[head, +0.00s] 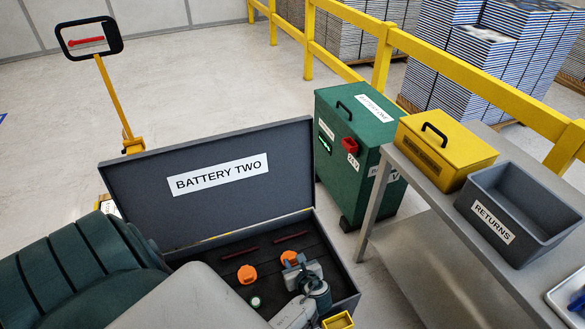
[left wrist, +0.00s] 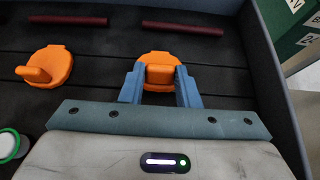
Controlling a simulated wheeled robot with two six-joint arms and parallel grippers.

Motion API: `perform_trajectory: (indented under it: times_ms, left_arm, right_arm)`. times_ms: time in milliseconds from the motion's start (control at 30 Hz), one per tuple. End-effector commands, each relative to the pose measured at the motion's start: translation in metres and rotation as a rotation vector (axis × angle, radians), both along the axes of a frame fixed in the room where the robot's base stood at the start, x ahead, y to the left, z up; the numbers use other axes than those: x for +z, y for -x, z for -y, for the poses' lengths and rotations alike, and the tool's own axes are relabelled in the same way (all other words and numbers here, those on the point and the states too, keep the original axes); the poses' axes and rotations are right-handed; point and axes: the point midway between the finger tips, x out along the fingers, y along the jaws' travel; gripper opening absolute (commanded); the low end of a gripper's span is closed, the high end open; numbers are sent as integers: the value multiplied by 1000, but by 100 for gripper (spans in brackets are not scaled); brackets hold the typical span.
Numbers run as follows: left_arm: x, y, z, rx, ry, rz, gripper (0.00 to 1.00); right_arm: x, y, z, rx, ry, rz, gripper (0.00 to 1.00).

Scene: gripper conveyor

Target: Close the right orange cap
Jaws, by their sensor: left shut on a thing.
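The right orange cap (left wrist: 161,62) lies on the dark floor of the battery box, with its raised grip between the two blue fingers of my left gripper (left wrist: 160,86). The left gripper is shut on that grip. In the head view the cap (head: 288,256) is partly hidden by my left gripper (head: 293,264). The left orange cap (left wrist: 45,66) lies apart on the left, with its grip turned to the left; it also shows in the head view (head: 247,274). My right gripper is not in view.
The open box has a raised grey lid marked BATTERY TWO (head: 221,174). Two dark red bars (left wrist: 183,28) lie behind the caps. A green-rimmed white round part (left wrist: 9,145) is at the left. A table with a yellow box (head: 446,149) and grey RETURNS bin (head: 520,204) stands right.

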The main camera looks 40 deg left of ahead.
Motion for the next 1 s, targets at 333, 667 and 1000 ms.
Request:
perform_trajectory:
  times_ms: [333,667,1000]
  left_arm:
    - [-15,5,8,0,11,-6,6]
    - [-19,6,10,1,13,-7,6]
    - [-20,7,10,2,15,-9,37]
  right_arm:
    - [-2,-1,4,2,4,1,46]
    - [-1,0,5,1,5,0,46]
    - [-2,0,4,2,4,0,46]
